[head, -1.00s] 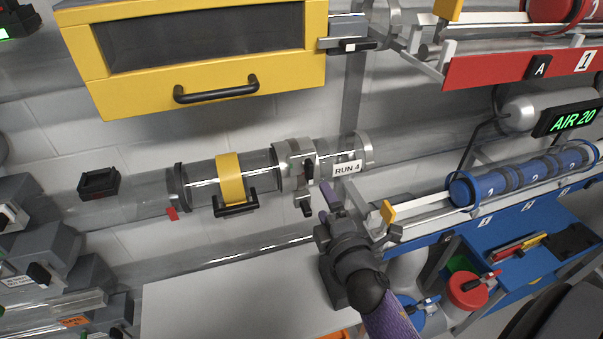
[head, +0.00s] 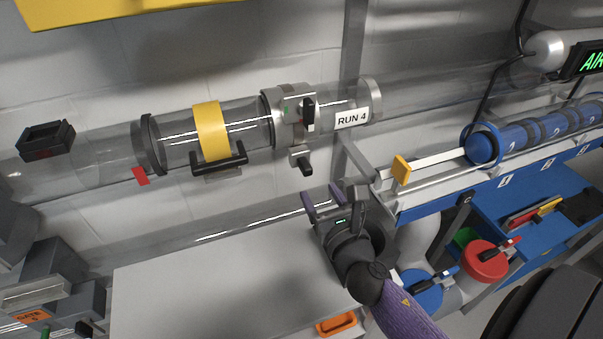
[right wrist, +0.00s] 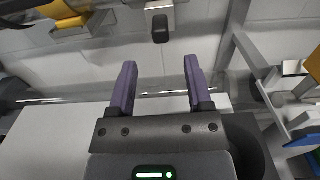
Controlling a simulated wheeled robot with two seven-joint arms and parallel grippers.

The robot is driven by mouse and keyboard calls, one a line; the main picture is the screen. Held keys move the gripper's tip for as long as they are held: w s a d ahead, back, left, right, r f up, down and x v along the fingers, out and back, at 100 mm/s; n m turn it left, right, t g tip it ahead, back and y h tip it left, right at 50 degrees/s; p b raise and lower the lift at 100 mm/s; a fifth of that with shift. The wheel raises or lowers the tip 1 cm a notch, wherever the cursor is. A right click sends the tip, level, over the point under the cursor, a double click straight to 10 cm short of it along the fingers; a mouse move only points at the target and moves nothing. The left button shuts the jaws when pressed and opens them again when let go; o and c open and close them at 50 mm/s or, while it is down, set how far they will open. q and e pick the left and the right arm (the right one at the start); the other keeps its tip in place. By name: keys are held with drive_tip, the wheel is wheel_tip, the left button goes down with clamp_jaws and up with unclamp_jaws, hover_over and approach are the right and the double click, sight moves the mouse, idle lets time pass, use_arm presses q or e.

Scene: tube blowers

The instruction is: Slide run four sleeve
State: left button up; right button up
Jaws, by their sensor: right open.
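The run four sleeve (head: 180,140) is a clear tube section with black end rings, a yellow band (head: 212,130) and a black handle (head: 219,160) below the band. At its right end is a metal collar with black levers (head: 307,112); the tube beyond carries the RUN 4 label (head: 351,119). My right gripper (head: 321,196) is open and empty, below and right of the sleeve handle, under the collar. In the right wrist view, its purple fingers (right wrist: 160,66) stand apart, with the collar's lower lever (right wrist: 160,28) beyond them. My left gripper is out of view.
A grey-white tabletop (head: 200,290) lies below the tube. A blue-fronted rack with blue canisters (head: 540,133) stands right of my right gripper. A black bracket (head: 46,140) is at the left, and grey boxes (head: 60,270) are lower left. An orange tray (head: 336,324) sits low.

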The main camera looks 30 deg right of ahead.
sight(309, 173)
drive_tip(key=b+x, duration=0.1)
drive_tip(key=x, duration=0.7)
drive_tip(key=shift+d+r, duration=0.1)
drive_tip(key=shift+r, duration=0.05)
drive_tip(key=shift+c, duration=0.3)
clamp_jaws()
idle(0.7)
